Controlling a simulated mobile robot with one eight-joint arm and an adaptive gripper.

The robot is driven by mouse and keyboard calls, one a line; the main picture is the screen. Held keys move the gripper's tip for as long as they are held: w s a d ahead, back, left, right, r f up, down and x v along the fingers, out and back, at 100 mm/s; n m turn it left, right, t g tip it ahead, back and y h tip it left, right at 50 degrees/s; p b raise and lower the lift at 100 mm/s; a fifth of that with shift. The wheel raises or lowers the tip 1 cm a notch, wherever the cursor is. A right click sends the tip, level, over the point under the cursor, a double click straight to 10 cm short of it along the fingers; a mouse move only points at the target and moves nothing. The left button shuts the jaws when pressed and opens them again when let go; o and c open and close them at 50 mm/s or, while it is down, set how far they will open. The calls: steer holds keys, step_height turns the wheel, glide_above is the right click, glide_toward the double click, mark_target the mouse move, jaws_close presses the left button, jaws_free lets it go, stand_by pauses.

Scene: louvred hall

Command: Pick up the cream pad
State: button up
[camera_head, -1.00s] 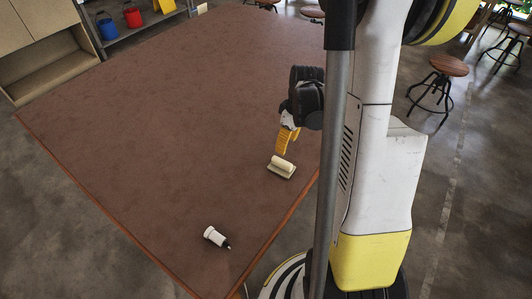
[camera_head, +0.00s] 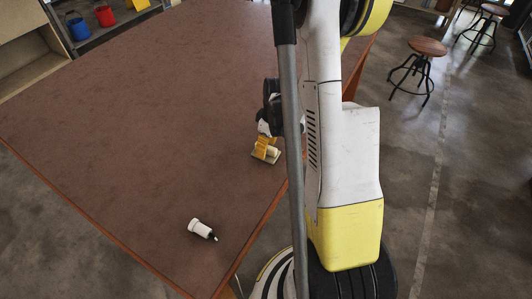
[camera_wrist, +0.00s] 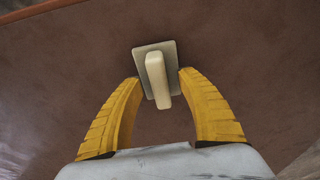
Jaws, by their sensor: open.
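The cream pad lies on the brown table, a flat square base with a raised bar-shaped handle on top. It shows between my fingers in the wrist view (camera_wrist: 156,78) and near the table's right edge in the head view (camera_head: 270,153). My gripper (camera_wrist: 158,82) is open, with one yellow finger on each side of the pad's handle. The fingertips are close to the base's side edges; I cannot tell whether they touch it. In the head view my gripper (camera_head: 265,148) is just over the pad and partly covers it.
The brown table (camera_head: 150,140) is mostly clear. A blue bucket (camera_head: 78,28) and a red bucket (camera_head: 104,16) stand on a back shelf. A stool (camera_head: 422,60) stands to the right.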

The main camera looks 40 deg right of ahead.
jaws_close()
steer(key=shift+r+p, duration=0.3)
steer(key=shift+r, duration=0.25)
steer(key=r, duration=0.1)
steer(key=r+p, duration=0.2)
steer(key=r, duration=0.1)
steer(key=shift+s+d, duration=0.2)
steer(key=shift+d, duration=0.15)
steer(key=s+d+r+p, duration=0.3)
steer(key=s+d+r, duration=0.3)
steer(key=d, duration=0.3)
steer(key=shift+p, duration=0.35)
